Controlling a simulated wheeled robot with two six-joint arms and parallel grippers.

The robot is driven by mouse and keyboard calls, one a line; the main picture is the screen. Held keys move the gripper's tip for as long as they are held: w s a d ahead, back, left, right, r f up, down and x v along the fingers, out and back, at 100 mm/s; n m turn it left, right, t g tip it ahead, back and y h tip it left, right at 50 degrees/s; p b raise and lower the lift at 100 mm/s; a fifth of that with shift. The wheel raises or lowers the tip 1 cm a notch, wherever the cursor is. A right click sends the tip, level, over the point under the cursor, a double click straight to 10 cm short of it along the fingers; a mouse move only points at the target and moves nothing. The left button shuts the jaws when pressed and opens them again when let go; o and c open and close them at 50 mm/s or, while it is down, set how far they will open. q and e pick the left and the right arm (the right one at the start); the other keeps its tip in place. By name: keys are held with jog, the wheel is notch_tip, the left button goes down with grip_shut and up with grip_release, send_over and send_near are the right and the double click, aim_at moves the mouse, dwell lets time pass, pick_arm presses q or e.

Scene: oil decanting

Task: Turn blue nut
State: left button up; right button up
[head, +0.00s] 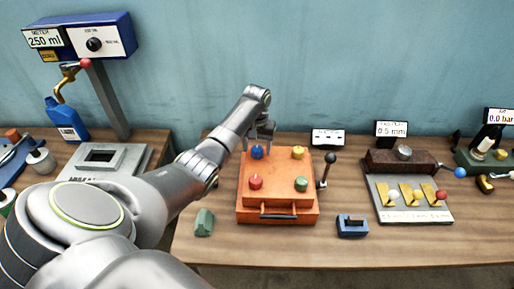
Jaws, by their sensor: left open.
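The blue nut (257,152) sits at the back left of an orange box (277,212) on the table. My left gripper (259,143) points down right at the blue nut, with its fingers open around or just above it; I cannot tell if they touch it. A yellow nut (297,152) is at the back right of the box, a red nut (255,182) at the front left and a green nut (301,184) at the front right. My right gripper is not in view.
A black-knobbed lever (328,167) stands at the box's right side. A green block (204,222) and a blue block (352,226) lie near the front edge. A gauge fixture (410,210) is to the right. A meter stand (85,45) and blue bottle (67,121) are at left.

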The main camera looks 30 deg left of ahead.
pick_arm(q)
jog(key=shift+c, duration=0.9)
jog(key=c, duration=0.8)
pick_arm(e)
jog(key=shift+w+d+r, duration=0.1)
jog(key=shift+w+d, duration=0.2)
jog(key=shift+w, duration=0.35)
